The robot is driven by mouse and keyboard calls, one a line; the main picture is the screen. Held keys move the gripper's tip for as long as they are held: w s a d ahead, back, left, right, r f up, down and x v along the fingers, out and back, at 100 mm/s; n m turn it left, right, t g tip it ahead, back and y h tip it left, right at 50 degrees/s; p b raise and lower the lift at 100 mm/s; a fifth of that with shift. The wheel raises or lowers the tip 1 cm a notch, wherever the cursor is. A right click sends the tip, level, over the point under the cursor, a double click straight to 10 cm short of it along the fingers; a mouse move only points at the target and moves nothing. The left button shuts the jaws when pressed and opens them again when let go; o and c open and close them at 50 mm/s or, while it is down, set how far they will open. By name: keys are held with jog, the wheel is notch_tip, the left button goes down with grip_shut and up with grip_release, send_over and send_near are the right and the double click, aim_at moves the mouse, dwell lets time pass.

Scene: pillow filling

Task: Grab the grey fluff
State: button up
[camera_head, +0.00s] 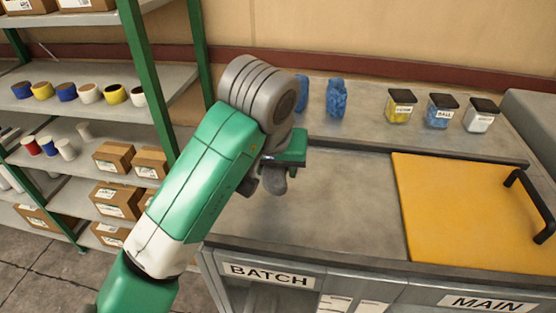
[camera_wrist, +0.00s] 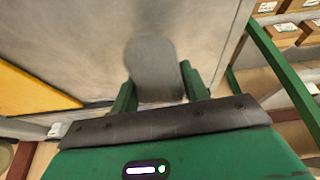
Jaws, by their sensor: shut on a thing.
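My gripper (camera_wrist: 158,95) is shut on the grey fluff (camera_wrist: 152,62), a smooth grey rounded piece that sticks out beyond the fingers in the wrist view. In the head view the grey fluff (camera_head: 273,182) hangs below my green hand, above the bare grey worktop. My arm hides part of the worktop behind it.
Two blue fluff-like pieces (camera_head: 336,98) stand at the back of the worktop, one partly behind my arm. Three lidded jars (camera_head: 441,111) stand at the back right. A yellow lid (camera_head: 450,210) with a black handle covers the right side. Shelves (camera_head: 70,110) with spools and boxes stand left.

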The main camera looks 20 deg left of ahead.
jog(key=s+d, duration=0.1)
jog(key=s, duration=0.2)
jog(key=s+d, duration=0.1)
jog(key=s, duration=0.3)
jog(key=s+d+r+p, duration=0.1)
jog(key=s, duration=0.2)
jog(key=shift+s+d+r, duration=0.1)
jog(key=shift+s, duration=0.3)
jog(key=shift+s+d, duration=0.1)
jog(key=shift+s, duration=0.1)
